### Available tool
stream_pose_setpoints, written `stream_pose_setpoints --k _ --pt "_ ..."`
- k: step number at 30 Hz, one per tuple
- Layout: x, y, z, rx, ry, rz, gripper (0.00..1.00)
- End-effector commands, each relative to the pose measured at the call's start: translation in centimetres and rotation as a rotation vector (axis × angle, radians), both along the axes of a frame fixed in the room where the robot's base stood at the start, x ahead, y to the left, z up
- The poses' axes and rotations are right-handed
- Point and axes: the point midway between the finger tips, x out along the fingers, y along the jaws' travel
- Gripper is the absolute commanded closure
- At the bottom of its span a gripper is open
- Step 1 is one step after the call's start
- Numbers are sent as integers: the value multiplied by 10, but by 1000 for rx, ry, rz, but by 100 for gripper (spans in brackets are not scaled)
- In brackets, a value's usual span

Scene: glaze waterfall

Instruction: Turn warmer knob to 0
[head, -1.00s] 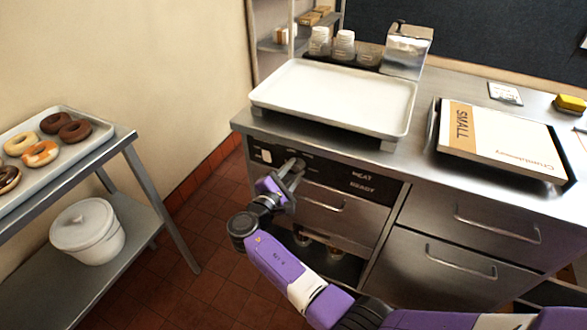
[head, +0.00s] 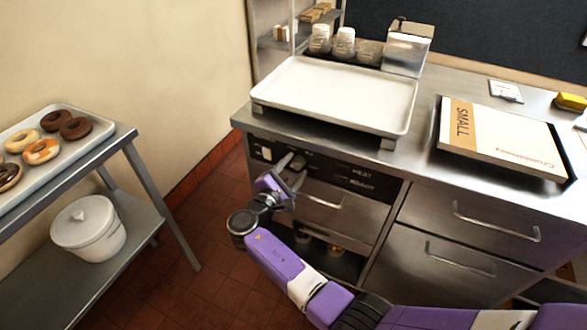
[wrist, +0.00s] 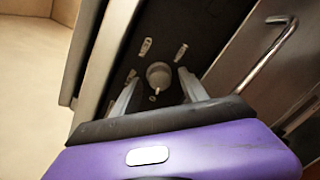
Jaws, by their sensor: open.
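The warmer's dark control panel (head: 335,173) is on the front of the steel counter, under the white tray, with "HEAT" and "READY" lettering. In the wrist view the round grey knob (wrist: 159,74) sits on the dark panel between the two fingers of my gripper (wrist: 156,88). Small light marks surround the knob. The fingers are open, one on each side of it, and I cannot tell whether they touch it. In the head view my gripper (head: 290,163) is at the panel's left part and partly covers that area.
A drawer handle (wrist: 270,55) stands out right of the knob in the wrist view. The white tray (head: 335,97) and a box labelled SMALL (head: 505,137) are on the counter. A rack with a donut tray (head: 85,150) stands left, with open floor between.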

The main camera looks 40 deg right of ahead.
Motion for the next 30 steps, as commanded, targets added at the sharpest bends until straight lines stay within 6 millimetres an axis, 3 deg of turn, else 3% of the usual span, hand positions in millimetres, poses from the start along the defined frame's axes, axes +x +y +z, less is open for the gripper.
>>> stream_pose_setpoints --k 15,30 --pt "-19 66 2 0 1 4 48" --pt "-23 75 3 0 1 1 48"
